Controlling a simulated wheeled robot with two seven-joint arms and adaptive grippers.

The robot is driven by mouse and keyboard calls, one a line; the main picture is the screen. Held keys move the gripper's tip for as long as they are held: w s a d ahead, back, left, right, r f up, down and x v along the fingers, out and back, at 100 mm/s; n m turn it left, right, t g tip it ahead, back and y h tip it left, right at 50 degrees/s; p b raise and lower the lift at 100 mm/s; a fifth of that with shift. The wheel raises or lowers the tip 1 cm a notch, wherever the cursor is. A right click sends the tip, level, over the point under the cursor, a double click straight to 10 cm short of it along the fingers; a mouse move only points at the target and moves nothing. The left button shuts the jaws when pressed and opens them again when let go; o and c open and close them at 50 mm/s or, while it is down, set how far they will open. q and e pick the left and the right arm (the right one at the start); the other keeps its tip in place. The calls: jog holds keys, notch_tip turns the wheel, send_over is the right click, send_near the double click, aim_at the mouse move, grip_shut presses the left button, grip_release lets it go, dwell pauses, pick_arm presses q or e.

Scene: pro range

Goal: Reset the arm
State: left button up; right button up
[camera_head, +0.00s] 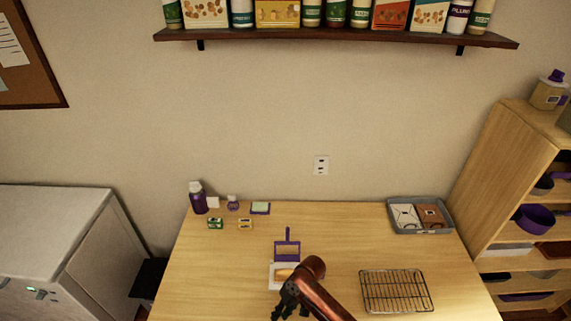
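My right arm (318,285), copper-coloured, comes in from the bottom edge and bends over the front middle of the wooden table. Its dark gripper (289,309) points down at the near edge of a small white tray. The fingers are small and dark, partly cut by the frame edge, so I cannot tell whether they are open or shut. The white tray (273,283) holds a tan item (285,274), partly hidden by my arm. My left gripper is not in view.
A black wire rack (396,291) lies right of my arm. A grey tray (420,229) with two packages sits at the back right. Bottles and small boxes, including a purple bottle (198,200), stand at the back left. The table's middle right is clear.

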jog(key=s+d+r+m+t+h, duration=0.1)
jog(key=s+d+m+t+h, duration=0.1)
jog(key=s+d, duration=0.8)
jog(key=s+d+r+m+t+h, duration=0.15)
jog(key=s+d, duration=0.35)
jog(key=d, duration=1)
jog(key=s+d+r+m+t+h, duration=0.1)
jog(key=s+d+m+t+h, duration=0.1)
jog(key=s+d, duration=0.8)
notch_tip(320, 180, down, 34)
jog(key=w+n+g+b, duration=0.1)
jog(key=g+b, duration=0.1)
jog(key=b, duration=0.3)
jog(key=s+f+y+b, duration=0.1)
jog(key=s+f+b, duration=0.4)
jog(key=s+f, duration=1.5)
notch_tip(320, 180, down, 4)
jog(key=shift+s+d+r+n+g, duration=0.1)
jog(key=shift+s+d+n+g, duration=0.25)
jog(key=shift+s+g, duration=0.1)
